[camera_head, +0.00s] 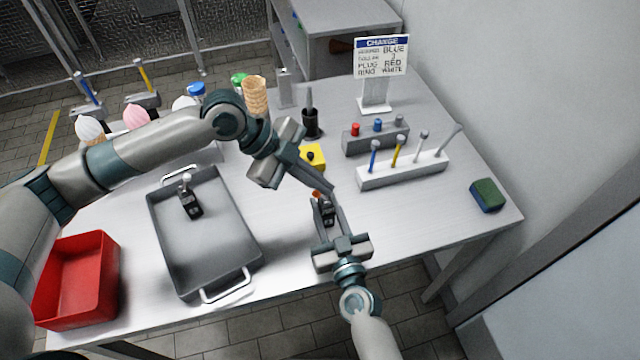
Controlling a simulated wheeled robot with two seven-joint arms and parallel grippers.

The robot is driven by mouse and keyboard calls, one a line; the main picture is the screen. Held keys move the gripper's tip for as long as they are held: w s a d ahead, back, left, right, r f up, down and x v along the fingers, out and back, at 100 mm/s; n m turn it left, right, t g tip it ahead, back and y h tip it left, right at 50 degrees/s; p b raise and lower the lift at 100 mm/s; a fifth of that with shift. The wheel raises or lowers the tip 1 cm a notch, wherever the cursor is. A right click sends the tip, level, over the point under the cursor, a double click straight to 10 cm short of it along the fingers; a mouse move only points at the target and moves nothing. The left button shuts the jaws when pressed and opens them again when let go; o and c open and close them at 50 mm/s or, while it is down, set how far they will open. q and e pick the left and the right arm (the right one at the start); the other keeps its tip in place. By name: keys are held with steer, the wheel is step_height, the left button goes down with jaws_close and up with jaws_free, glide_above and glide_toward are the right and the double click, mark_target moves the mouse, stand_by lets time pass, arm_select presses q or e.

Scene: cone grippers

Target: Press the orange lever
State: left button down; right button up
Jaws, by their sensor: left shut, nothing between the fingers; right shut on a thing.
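The orange lever (317,193) shows as a small orange patch on top of a small black device (327,212) near the table's front middle. My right gripper (327,222) comes from the front edge and is shut on the black device, with a finger along each side. My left gripper (329,187) reaches in from the upper left. It is shut and empty, its fingertips just above and beside the orange lever and partly covering it. I cannot tell whether they touch it.
A grey tray (215,245) holds another black device (190,203) with a pale top. A red bin (75,280) stands at left. A yellow block (313,156) sits just behind my grippers. A white rack (405,170) and a green-blue sponge (487,195) are at right.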

stand_by(0.4)
arm_select(q)
steer(key=s+a+r, duration=0.2)
steer(key=a+r, duration=0.3)
steer(key=r, duration=0.3)
stand_by(0.5)
arm_select(e)
steer(key=o, duration=1.2)
steer(key=v, duration=1.2)
